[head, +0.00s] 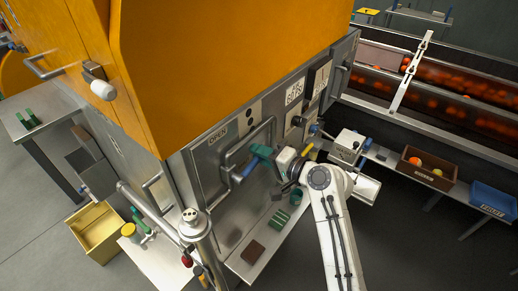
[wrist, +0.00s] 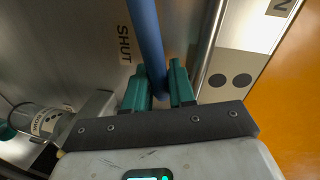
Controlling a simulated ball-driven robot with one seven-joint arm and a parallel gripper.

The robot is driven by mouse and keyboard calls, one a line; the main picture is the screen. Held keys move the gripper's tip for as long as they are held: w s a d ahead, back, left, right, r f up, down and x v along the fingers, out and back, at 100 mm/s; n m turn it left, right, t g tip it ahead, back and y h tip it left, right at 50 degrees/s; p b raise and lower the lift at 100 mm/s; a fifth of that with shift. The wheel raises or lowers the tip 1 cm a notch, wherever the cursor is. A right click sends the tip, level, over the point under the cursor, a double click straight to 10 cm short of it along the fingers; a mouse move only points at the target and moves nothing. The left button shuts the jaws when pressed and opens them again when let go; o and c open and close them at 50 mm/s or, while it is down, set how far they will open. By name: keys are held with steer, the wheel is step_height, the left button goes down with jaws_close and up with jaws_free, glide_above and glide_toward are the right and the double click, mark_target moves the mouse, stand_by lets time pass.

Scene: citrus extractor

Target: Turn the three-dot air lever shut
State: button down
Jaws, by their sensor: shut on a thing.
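A blue lever (wrist: 147,45) runs down from the top of the wrist view to between the green fingertips of my gripper (wrist: 160,88). My gripper is shut on it. In the head view the gripper (head: 259,158) is at the front of the steel cabinet, and part of the blue lever (head: 243,170) shows just left of the fingers. The word SHUT (wrist: 125,44) is on the steel left of the lever in the wrist view. A pale plate with two dark dots (wrist: 229,80) is to the right; I cannot see a third dot.
A curved steel handle (head: 232,160) is close beside the gripper on the cabinet door, with an OPEN label (head: 217,133) above it. A shelf (head: 243,267) with a brown block and a green part lies below. A steel post (head: 192,220) stands at front left.

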steer(key=shift+w+d+f+m+g, duration=0.1)
steer(key=shift+f+m+g, duration=0.2)
steer(key=shift+f+m, duration=0.8)
steer(key=c, duration=1.1)
jaws_free()
steer(key=b+v, duration=0.1)
steer(key=v, duration=0.9)
steer(key=shift+d, duration=0.4)
steer(key=shift+f, duration=0.1)
